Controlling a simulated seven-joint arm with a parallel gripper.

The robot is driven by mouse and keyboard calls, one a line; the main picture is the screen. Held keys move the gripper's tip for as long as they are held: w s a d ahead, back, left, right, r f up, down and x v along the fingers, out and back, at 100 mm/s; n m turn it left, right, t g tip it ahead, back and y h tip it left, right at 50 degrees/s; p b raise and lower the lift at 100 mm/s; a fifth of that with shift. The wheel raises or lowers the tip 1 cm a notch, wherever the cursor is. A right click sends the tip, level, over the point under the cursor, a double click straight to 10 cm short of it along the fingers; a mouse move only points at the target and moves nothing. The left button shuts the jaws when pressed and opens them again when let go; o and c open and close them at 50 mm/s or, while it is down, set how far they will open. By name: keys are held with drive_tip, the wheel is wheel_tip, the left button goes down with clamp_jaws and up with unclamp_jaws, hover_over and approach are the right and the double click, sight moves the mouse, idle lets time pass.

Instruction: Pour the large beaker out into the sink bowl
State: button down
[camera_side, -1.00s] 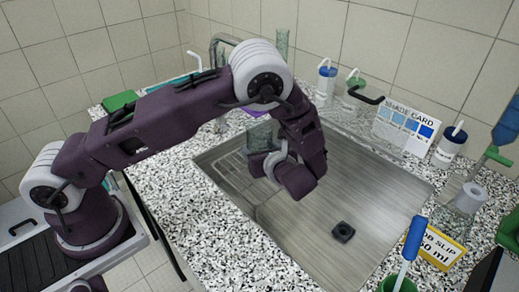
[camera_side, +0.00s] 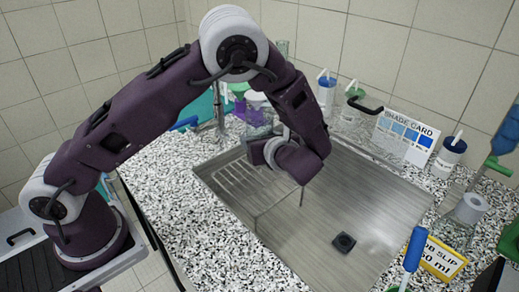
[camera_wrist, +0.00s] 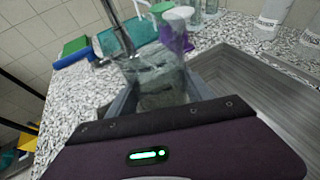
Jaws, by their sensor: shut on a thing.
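The large beaker (camera_wrist: 160,78) is clear glass and shows in the wrist view between the fingers of my gripper (camera_wrist: 158,98). My gripper is shut on it. In the side view, my gripper (camera_side: 262,150) is over the left part of the steel sink, above the ribbed drainer. The beaker is hard to make out there against the things behind it. I cannot tell its tilt or how much liquid is in it.
A tap (camera_side: 218,105) and purple and green-white items stand behind my gripper. Blue-lidded and green-lidded bottles, a shade card (camera_side: 405,135) and a job slip (camera_side: 443,258) line the back and right counter. The bowl itself is clear.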

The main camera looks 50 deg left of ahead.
drive_tip(key=shift+r, duration=1.4)
drive_tip(key=s+d+f+m+t+h, duration=0.3)
drive_tip(key=d+f+m+t+h, duration=0.4)
drive_tip(key=d, duration=0.4)
drive_tip(key=shift+d+f+m, duration=0.25)
drive_tip(key=shift+f+m, duration=0.2)
drive_tip(key=shift+m, duration=0.55)
drive_tip(key=shift+r, duration=0.15)
drive_tip(key=m+y, duration=0.1)
drive_tip(key=m, duration=0.1)
drive_tip(key=d+m+y, duration=0.1)
drive_tip(key=m, duration=0.1)
drive_tip(key=w+d+m+y, duration=0.1)
drive_tip(key=m+y, duration=0.1)
drive_tip(key=shift+d+m+g, duration=0.15)
drive_tip(key=shift+m+g, duration=0.25)
drive_tip(key=shift+s+m+y, duration=0.1)
drive_tip(key=shift+m+y, duration=0.5)
drive_tip(key=shift+m, duration=0.1)
drive_tip(key=shift+f+m+t+y, duration=0.3)
drive_tip(key=shift+m+y, duration=0.2)
drive_tip(key=shift+m, duration=0.5)
